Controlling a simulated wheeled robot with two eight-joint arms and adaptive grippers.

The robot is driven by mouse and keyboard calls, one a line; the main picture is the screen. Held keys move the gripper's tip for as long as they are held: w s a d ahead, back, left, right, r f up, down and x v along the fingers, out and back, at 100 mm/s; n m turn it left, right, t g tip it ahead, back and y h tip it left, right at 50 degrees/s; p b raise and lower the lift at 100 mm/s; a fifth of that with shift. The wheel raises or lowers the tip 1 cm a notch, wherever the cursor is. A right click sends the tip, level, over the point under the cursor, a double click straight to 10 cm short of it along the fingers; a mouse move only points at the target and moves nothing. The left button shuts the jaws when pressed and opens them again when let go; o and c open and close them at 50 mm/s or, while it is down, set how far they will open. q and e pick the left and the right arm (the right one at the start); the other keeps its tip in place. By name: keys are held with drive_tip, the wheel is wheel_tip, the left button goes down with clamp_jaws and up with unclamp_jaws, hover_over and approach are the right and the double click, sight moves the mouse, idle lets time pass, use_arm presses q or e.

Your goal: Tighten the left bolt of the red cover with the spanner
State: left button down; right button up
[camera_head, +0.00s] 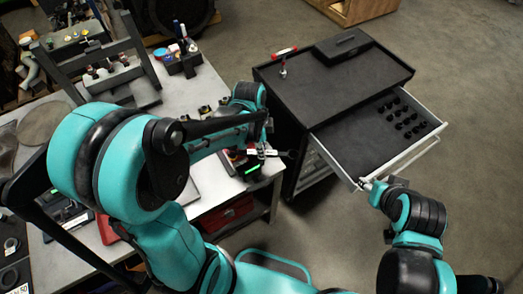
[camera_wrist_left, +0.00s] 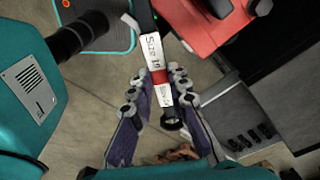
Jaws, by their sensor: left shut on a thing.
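My left gripper (camera_head: 262,150) is shut on the spanner (camera_wrist_left: 157,62), a dark tool with white "Size 19" labels and a red band. In the head view, the spanner's dark end (camera_head: 288,154) sticks out to the right, over the gap between bench and cabinet. My right gripper (camera_head: 368,184) is at the front corner of the open drawer; its fingers are too small to read. I cannot make out the red cover or its left bolt for certain; my left arm hides much of the bench.
The grey workbench (camera_head: 213,87) holds a dark press frame and small parts. A red toolbox (camera_head: 228,213) is below it. A black cabinet (camera_head: 330,85) carries a red-handled tool (camera_head: 284,54); its open drawer (camera_head: 385,135) holds several dark sockets. Floor is free at right.

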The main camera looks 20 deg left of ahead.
use_arm(q)
drive_tip(key=w+n, duration=0.1)
drive_tip(key=w+a+n, duration=0.1)
drive_tip(key=n, duration=0.1)
drive_tip(key=shift+w+a+b, duration=0.1)
drive_tip(key=shift+w+b, duration=0.25)
drive_tip(key=w+a+n, duration=0.1)
drive_tip(key=n, duration=0.1)
drive_tip(key=w+a+n, duration=0.1)
drive_tip(key=shift+w+n+t+b, duration=0.1)
drive_tip(key=shift+n+t+b, duration=0.2)
drive_tip(key=shift+n+b, duration=0.1)
drive_tip(key=shift+f+y, duration=0.1)
drive_tip(key=shift+y, duration=0.2)
drive_tip(key=shift+f+b, duration=0.85)
